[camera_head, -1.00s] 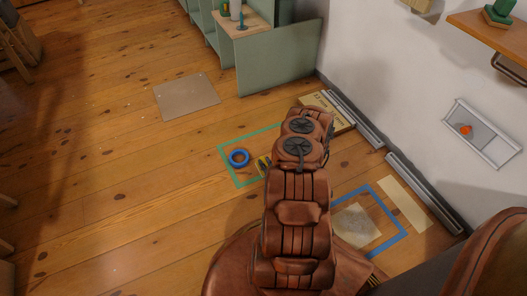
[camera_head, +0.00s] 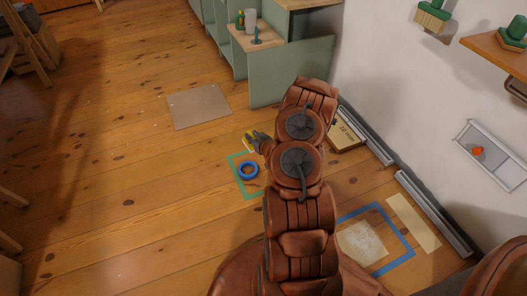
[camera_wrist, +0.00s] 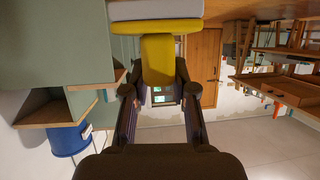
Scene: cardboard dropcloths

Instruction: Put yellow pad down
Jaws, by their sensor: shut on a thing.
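My gripper (camera_head: 259,138) reaches out past the arm's end in the head view, shut on the yellow pad (camera_head: 249,141). In the wrist view the yellow pad (camera_wrist: 158,60) sits between my two fingers, with a wider yellow band and a grey layer at the top of the picture. In the head view the gripper and pad appear just beyond a green tape outline (camera_head: 234,176) on the floor. I cannot tell how high the pad is above the floor.
A blue ring (camera_head: 249,170) lies inside the green outline. A blue tape outline (camera_head: 404,240) with a pale patch (camera_head: 362,243) is at lower right. A flat grey sheet (camera_head: 200,106) lies on the left floor. A green shelf unit (camera_head: 290,72), a box (camera_head: 346,135) and metal rails (camera_head: 430,212) line the wall.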

